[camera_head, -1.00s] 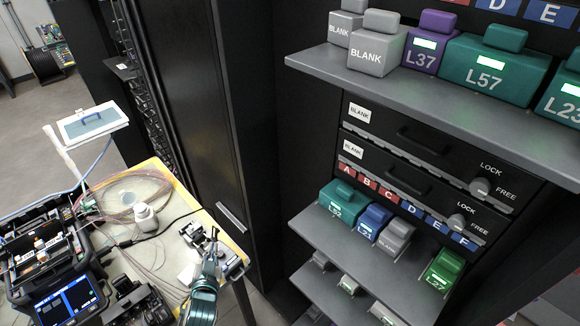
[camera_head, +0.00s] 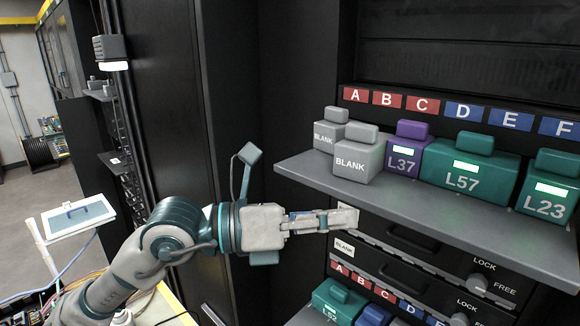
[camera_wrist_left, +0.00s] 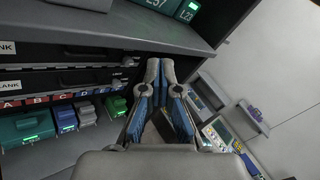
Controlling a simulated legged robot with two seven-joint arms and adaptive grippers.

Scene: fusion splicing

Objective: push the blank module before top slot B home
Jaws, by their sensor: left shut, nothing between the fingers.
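A grey module marked BLANK (camera_head: 357,162) stands upright on the top shelf (camera_head: 440,200) below the A and B labels. It sits nearer the front edge than its neighbours. A second grey BLANK module (camera_head: 330,132) stands behind and left of it. My left gripper (camera_head: 350,218) is shut and empty, pointing right, just below the shelf's front edge and apart from the module. In the left wrist view its fingers (camera_wrist_left: 160,72) show close together; the blank modules do not show there. My right gripper is not in view.
On the same shelf are the purple L37 module (camera_head: 406,150), the teal L57 module (camera_head: 468,170) and the teal L23 module (camera_head: 548,188). Drawers with knobs (camera_head: 478,284) lie below the shelf, and a lower shelf holds more modules. A black cabinet door (camera_head: 220,110) stands at the left.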

